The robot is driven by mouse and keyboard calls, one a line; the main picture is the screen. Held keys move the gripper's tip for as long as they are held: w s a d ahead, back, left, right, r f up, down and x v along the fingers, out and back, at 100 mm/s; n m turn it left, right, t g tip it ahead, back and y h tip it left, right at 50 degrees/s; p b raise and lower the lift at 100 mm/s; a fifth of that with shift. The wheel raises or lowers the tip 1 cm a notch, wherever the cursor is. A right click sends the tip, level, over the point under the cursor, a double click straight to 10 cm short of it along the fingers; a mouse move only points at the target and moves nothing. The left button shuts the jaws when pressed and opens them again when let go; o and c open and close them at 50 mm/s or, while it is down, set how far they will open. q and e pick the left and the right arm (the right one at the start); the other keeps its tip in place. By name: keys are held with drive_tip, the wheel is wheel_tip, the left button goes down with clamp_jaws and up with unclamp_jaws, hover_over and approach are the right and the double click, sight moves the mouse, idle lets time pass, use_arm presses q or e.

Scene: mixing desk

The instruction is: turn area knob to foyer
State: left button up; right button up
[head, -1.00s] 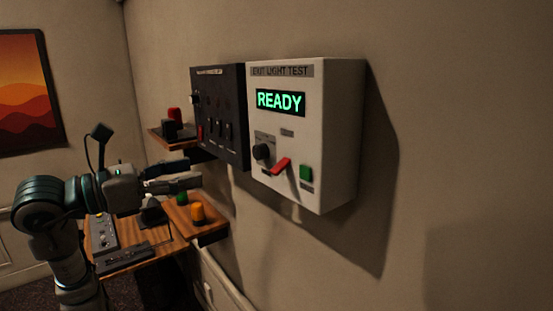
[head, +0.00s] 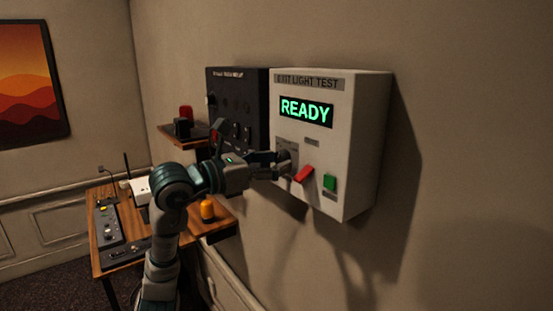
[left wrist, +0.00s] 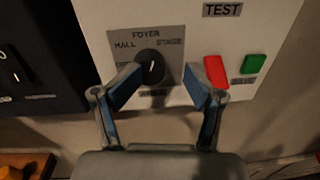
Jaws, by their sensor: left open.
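The area knob (left wrist: 152,67) is a round black dial on a grey plate marked HALL, FOYER and STAGE, with a partly hidden label below. Its white pointer line looks nearly upright, tilted slightly, toward the FOYER side. The knob is on the white EXIT LIGHT TEST box (head: 358,130), whose screen (head: 306,111) reads READY. My left gripper (left wrist: 158,84) is open, its fingers on either side of the knob; I cannot tell whether they touch it. In the head view the left gripper (head: 278,164) partly hides the knob. My right gripper is out of view.
A red lever (left wrist: 216,71) and a green button (left wrist: 253,64) are close to the right of the knob. A black panel (head: 238,95) adjoins the box at left. A wooden desk (head: 132,262) with equipment stands below left.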

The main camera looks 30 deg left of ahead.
use_arm(q)
drive_tip(key=shift+o, duration=0.9)
drive_tip(key=w+a, duration=0.1)
drive_tip(key=w+a+f, duration=0.1)
drive_tip(key=shift+a, duration=0.3)
drive_tip(key=shift+s+d, duration=0.15)
drive_tip(key=shift+d, duration=0.1)
drive_tip(key=c, duration=0.4)
drive_tip(key=shift+s+d+r, duration=0.15)
drive_tip(key=shift+d, duration=0.35)
drive_tip(key=shift+s+d+r, duration=0.15)
drive_tip(key=shift+d, duration=0.3)
drive_tip(key=c, duration=0.9)
drive_tip(key=shift+a+f, duration=0.1)
drive_tip(key=shift+a, duration=0.05)
drive_tip(key=shift+c, duration=0.2)
drive_tip(key=shift+w+a+n, duration=0.1)
drive_tip(key=shift+n, duration=0.5)
drive_tip(key=shift+f+n, duration=0.1)
drive_tip(key=shift+n, duration=0.9)
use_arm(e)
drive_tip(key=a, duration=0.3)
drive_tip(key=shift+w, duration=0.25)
